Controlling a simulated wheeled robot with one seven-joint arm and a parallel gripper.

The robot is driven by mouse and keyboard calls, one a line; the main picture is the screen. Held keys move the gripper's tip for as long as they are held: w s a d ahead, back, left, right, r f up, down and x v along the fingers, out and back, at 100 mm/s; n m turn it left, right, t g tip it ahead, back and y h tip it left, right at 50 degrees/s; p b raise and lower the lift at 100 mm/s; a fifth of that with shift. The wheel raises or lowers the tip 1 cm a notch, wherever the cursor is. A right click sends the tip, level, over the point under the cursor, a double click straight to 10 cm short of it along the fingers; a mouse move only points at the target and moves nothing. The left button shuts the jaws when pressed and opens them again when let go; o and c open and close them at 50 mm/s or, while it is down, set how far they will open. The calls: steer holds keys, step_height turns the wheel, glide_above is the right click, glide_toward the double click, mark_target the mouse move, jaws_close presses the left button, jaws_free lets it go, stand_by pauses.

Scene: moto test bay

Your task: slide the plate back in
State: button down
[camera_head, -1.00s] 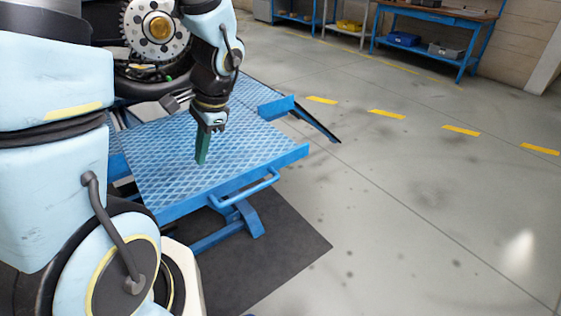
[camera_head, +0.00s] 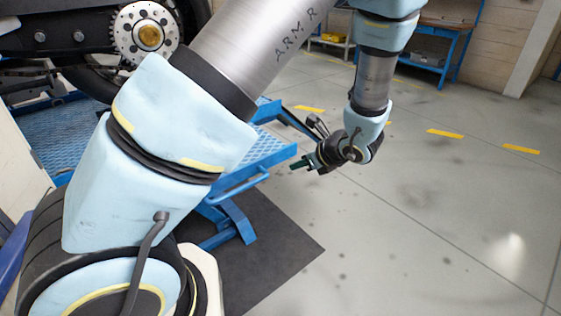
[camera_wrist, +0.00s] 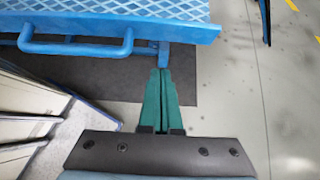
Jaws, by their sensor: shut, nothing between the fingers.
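The blue diamond-tread plate (camera_head: 262,150) is part of a low lift table and is largely hidden behind my arm in the head view. Its front lip and bar handle (camera_head: 240,185) show. In the wrist view, the plate (camera_wrist: 190,32) lies across the top, with the handle (camera_wrist: 75,48) at its left. My gripper (camera_head: 294,165) is just off the plate's front right corner, over the floor. Its green fingers (camera_wrist: 160,73) are shut and empty, pointing toward the front edge, right of the handle and apart from it.
A motorcycle (camera_head: 110,40) stands on the lift at the left. A dark mat (camera_head: 265,245) lies under it. A blue ramp arm (camera_head: 295,122) juts out behind the plate. In the wrist view, pale panels (camera_wrist: 25,110) are at the left. Open floor lies to the right.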

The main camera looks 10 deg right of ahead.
mark_target(249, 146)
steer(key=shift+w+a+f+p, duration=0.2)
steer(key=shift+w+a+f, duration=0.35)
steer(key=shift+w, duration=0.6)
steer(key=shift+w+a+f+p, duration=0.2)
steer(key=shift+w+a+f, duration=0.35)
steer(key=shift+w, duration=0.6)
steer(key=shift+w+a+f+p, duration=0.2)
steer(key=shift+w+a+f, duration=0.35)
steer(key=shift+w, duration=0.6)
